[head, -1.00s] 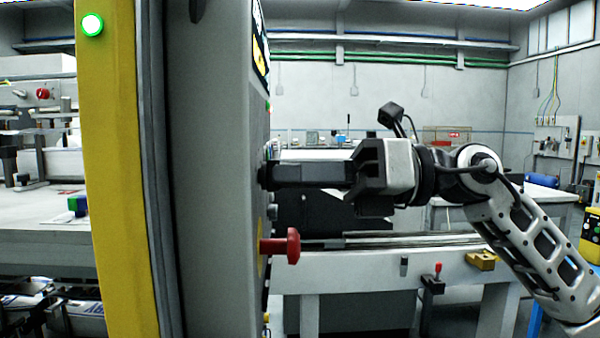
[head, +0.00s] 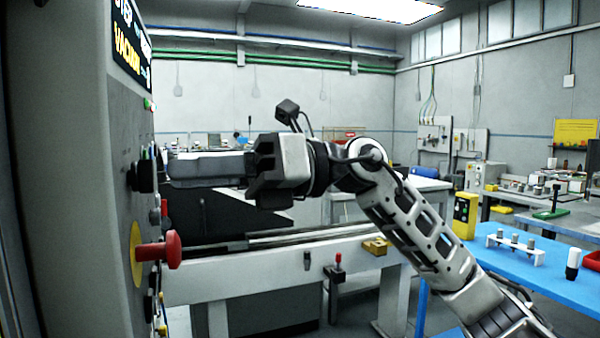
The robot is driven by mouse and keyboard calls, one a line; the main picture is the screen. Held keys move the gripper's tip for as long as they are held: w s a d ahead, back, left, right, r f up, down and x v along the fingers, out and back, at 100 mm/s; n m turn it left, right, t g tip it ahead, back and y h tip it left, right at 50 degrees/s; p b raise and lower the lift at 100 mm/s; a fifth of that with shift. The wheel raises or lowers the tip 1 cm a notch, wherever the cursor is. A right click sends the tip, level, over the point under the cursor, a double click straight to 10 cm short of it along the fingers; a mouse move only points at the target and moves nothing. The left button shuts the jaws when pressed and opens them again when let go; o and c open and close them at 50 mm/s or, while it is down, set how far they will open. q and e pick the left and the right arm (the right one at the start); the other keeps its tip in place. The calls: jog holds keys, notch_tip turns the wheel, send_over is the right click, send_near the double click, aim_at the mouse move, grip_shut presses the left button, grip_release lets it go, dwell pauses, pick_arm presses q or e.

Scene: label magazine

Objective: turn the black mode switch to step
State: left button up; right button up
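A black switch knob (head: 143,176) sticks out of the grey control panel at the left, seen almost edge-on. I take it to be the mode switch; its pointer direction cannot be read. My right gripper (head: 168,168) is level with the knob, its fingers pointing left at it. The fingertips are just right of the knob, with a narrow gap seeming to show between them. The fingers overlap side-on, so their opening is hidden. My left gripper is out of view.
A red mushroom button (head: 172,250) on a yellow plate juts out below the knob. Smaller buttons line the panel edge. A black sign (head: 130,40) with partly cut-off lettering is above. A rail bench (head: 290,250) stands behind; a blue table (head: 540,275) is at right.

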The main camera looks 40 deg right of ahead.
pick_arm(q)
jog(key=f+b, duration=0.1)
jog(key=b, duration=0.2)
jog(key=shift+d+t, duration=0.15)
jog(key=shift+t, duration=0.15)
pick_arm(e)
jog(key=v, duration=1.3)
jog(key=shift+d, duration=0.35)
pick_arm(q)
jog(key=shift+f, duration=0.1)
